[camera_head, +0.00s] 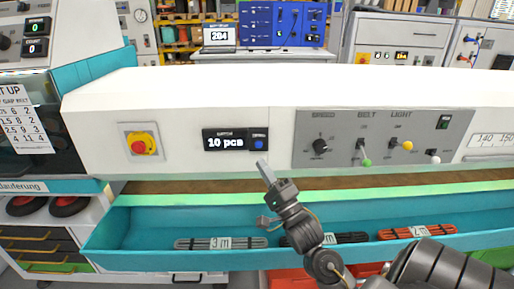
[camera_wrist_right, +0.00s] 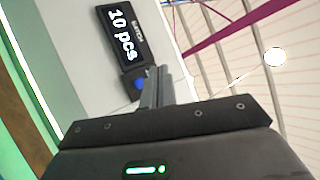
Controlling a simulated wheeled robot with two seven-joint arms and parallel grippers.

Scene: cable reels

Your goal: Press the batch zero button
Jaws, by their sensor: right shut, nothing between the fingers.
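The batch display (camera_head: 226,143) is a black box on the white machine front and reads "10 pcs"; it also shows in the right wrist view (camera_wrist_right: 120,36). A blue button (camera_head: 259,144) sits at its right end, also seen in the right wrist view (camera_wrist_right: 139,84). My right gripper (camera_head: 262,164) is shut and empty. Its fingertips (camera_wrist_right: 154,76) are just below the button in the head view and beside it in the right wrist view. I cannot tell whether they touch the machine front. My left gripper is not in view.
A red emergency stop (camera_head: 139,147) on a yellow base is to the left. A grey panel (camera_head: 340,154) with a knob and levers is to the right. Below, a teal tray (camera_head: 140,230) holds cable bundles, with my right arm above it.

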